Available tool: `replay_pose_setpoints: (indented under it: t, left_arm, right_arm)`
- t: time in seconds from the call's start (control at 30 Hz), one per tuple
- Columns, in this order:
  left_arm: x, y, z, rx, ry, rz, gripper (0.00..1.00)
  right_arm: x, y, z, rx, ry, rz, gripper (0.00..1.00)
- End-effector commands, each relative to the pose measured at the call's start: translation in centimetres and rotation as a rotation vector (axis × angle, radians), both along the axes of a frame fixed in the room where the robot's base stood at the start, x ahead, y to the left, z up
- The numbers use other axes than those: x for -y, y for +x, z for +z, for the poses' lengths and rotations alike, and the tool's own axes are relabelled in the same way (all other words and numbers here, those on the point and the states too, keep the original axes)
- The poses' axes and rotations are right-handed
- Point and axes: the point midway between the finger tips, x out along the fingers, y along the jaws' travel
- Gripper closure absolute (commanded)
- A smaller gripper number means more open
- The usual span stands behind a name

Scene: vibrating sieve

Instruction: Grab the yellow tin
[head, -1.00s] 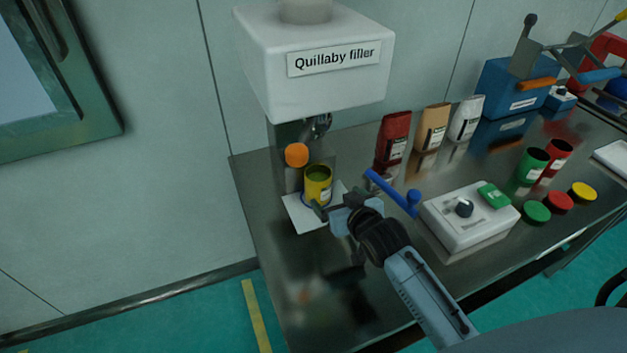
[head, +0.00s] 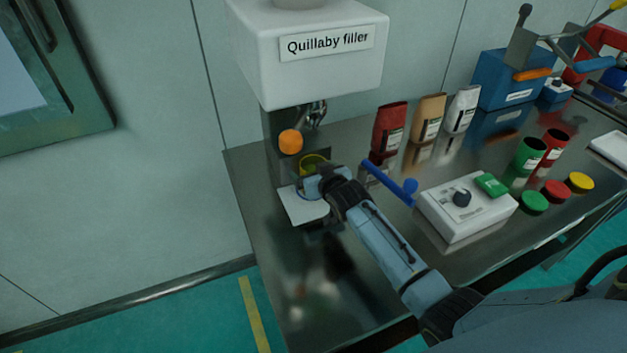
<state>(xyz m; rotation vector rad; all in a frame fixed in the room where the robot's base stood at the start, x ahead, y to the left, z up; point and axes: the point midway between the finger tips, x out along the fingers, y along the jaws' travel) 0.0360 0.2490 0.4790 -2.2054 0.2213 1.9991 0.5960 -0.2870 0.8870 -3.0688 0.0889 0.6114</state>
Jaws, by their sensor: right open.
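The yellow tin (head: 309,161) stands open-topped under the spout of the Quillaby filler (head: 315,75), at the back of a white plate (head: 301,208). Only its rim and a bit of its wall show. My right gripper (head: 312,182) is right in front of the tin and hides most of it. Its jaws are open, and its fingertips are hard to make out against the tin. I cannot tell whether they touch it. My left gripper is not in view.
Red, tan and white bags (head: 428,118) stand behind. The front left tabletop is clear.

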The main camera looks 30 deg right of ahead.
Motion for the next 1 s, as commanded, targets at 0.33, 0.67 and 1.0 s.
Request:
replay_pose_setpoints:
  t: [0.33, 0.67, 1.0]
  left_arm:
    - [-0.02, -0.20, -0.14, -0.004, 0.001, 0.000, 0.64]
    - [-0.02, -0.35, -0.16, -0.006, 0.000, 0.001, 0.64]
    - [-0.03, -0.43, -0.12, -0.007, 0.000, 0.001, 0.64]
  right_arm:
    - [0.00, 0.48, -0.18, 0.000, 0.000, 0.000, 0.14]
    - [0.01, 0.46, -0.18, 0.000, 0.000, 0.000, 0.57]
    - [0.00, 0.43, -0.01, 0.002, 0.000, 0.000, 0.68]
